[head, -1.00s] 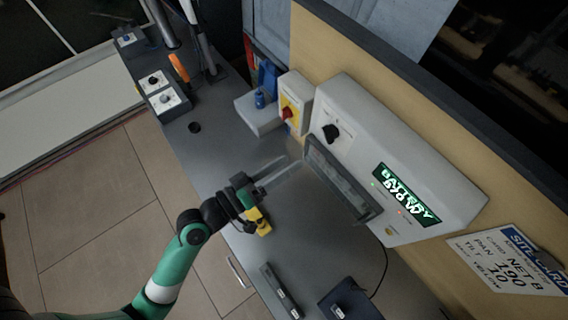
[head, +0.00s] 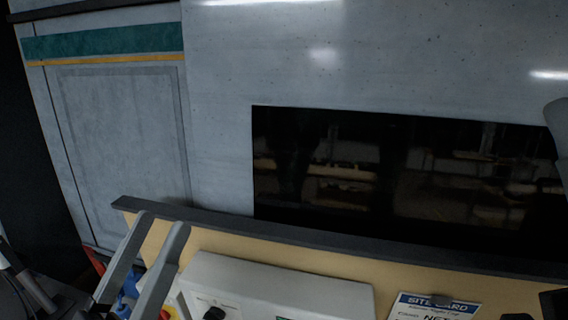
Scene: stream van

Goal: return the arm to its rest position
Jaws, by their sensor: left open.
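My left gripper (head: 161,220) shows in the head view at the lower left. Its two long grey fingers point up and stand apart, with nothing held between them. They appear in front of the tan panel's left end and the wall behind. The rest of my left arm is below the picture and hidden. I cannot make out my right gripper.
A tan panel (head: 330,262) with a dark top edge crosses the lower picture. The white battery box (head: 270,285) and a site card (head: 432,308) are on it, both cut off below. Behind are a grey wall (head: 380,60) and a dark window (head: 400,170).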

